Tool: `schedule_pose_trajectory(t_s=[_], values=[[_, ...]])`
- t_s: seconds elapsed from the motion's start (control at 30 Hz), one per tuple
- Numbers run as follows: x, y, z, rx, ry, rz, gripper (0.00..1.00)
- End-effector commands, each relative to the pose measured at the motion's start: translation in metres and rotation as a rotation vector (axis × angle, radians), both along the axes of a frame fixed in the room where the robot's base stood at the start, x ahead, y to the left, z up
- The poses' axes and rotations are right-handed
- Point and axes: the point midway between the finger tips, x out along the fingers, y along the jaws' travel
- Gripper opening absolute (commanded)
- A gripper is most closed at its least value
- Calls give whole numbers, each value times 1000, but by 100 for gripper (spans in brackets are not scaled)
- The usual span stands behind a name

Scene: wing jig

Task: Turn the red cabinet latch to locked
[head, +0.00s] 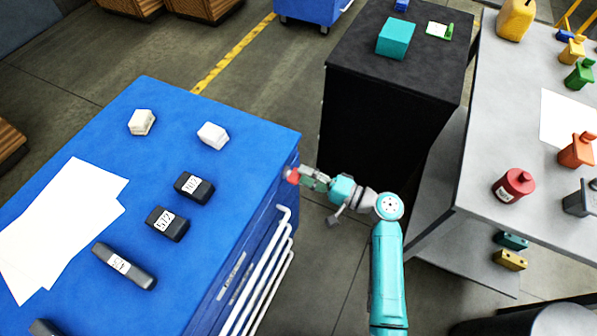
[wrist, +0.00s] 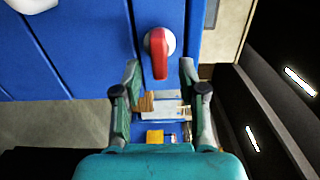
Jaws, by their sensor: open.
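The red cabinet latch (wrist: 159,58) sits on a pale round base on the blue cabinet (wrist: 95,45). In the wrist view its handle points down the picture, toward my gripper. In the head view the latch (head: 292,175) shows small at the right side of the cabinet. My gripper (wrist: 160,68) is open, with one finger on each side of the handle's lower end. Gaps show between the handle and both fingers, so it is not gripped. In the head view my gripper (head: 305,179) reaches left to the latch and partly covers it.
The blue cabinet top holds several dark labelled blocks (head: 167,224), two white pieces (head: 213,135) and white sheets (head: 65,215). White pipe handles (head: 265,275) run along its side. A black cabinet (head: 385,130) stands behind my arm. A grey table (head: 480,160) is at right.

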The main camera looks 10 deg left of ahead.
Motion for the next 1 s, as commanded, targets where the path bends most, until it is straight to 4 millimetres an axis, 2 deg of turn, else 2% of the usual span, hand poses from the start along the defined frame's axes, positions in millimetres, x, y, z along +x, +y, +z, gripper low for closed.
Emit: schedule_pose_trajectory(t_s=[0.2, 0.4, 0.6, 1.0], values=[[-15, -44, 0, 1, 0, -5, 42], [-26, -72, 0, 1, 1, -2, 42], [-31, -84, 0, 1, 0, 0, 42], [-31, -85, 0, 0, 0, 1, 42]])
